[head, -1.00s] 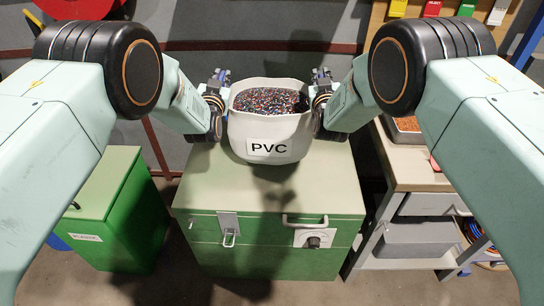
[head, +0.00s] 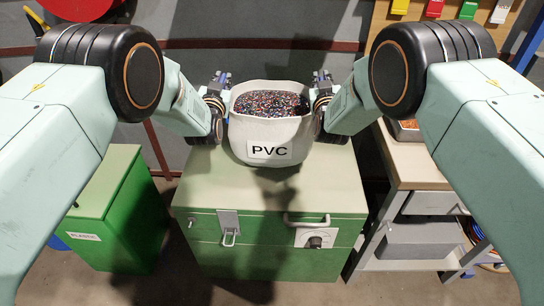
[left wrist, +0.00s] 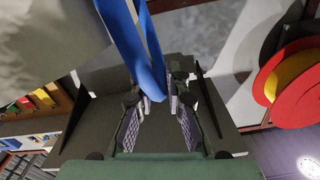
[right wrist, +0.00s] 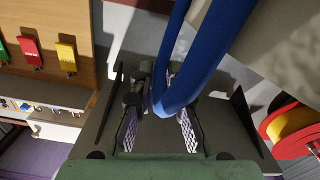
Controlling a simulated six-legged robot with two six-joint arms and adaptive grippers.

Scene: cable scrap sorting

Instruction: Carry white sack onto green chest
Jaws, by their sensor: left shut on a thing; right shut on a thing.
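The white sack (head: 270,135) is marked PVC, is open at the top and is full of mixed coloured granules.
A green bin (head: 118,215) labelled PLASTIC stands left of the chest. A workbench (head: 415,160) with a tray of orange bits stands close on the right. Coloured holders (head: 432,8) hang on a board behind. The chest's front lid area is clear.

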